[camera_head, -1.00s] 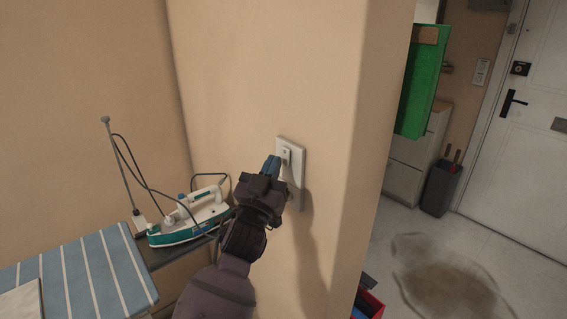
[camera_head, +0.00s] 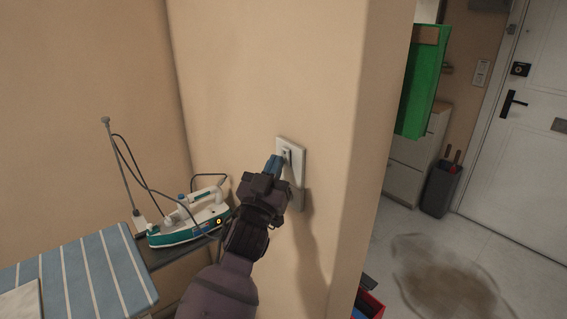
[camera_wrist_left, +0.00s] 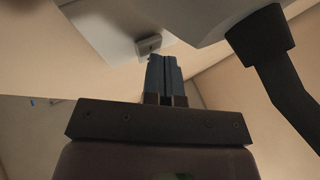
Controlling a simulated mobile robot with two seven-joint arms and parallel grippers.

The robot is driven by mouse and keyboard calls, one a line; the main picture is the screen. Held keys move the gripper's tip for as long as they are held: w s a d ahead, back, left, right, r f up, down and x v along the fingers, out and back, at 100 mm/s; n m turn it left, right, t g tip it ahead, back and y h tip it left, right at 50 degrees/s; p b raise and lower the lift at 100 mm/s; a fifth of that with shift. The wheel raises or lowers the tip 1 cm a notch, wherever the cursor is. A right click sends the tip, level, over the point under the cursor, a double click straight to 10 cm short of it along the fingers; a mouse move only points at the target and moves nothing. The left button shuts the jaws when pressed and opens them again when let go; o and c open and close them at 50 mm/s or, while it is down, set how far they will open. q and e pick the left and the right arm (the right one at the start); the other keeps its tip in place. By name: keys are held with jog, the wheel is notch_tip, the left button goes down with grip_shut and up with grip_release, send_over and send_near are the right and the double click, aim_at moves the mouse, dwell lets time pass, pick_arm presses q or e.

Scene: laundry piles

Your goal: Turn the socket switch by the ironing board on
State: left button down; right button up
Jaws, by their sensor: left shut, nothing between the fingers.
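The white socket switch plate (camera_head: 298,150) is on the beige wall, to the right of the iron. My left gripper (camera_head: 273,163) is shut and empty, its blue fingertips at the lower left of the switch rocker (camera_head: 287,154). In the left wrist view the shut fingers (camera_wrist_left: 164,70) point at a small pale block (camera_wrist_left: 149,44) on the plate; whether they touch it I cannot tell. The iron (camera_head: 195,218) stands by the striped ironing board (camera_head: 75,282), and a small orange light (camera_head: 219,221) glows on it. My right gripper is not in view.
A wall corner lies right of the switch. Beyond it are a green hanging object (camera_head: 421,85), a dark bin (camera_head: 441,187) and a white door (camera_head: 535,120). The iron's cord stand (camera_head: 122,165) rises on the left. A red container (camera_head: 368,303) is low at the corner.

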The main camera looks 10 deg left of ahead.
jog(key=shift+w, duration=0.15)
pick_arm(q)
jog(key=shift+s+a, duration=0.15)
jog(key=shift+s, duration=0.1)
jog(key=shift+s+a+r+p, duration=0.1)
jog(key=shift+s+a+p, duration=0.3)
jog(key=shift+p, duration=0.15)
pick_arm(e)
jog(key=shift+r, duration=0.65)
pick_arm(q)
jog(key=s+a, duration=0.1)
jog(key=s+a+p, duration=0.1)
jog(key=s+p, duration=0.1)
jog(key=shift+s+a+r, duration=0.25)
jog(key=shift+s+a, duration=0.15)
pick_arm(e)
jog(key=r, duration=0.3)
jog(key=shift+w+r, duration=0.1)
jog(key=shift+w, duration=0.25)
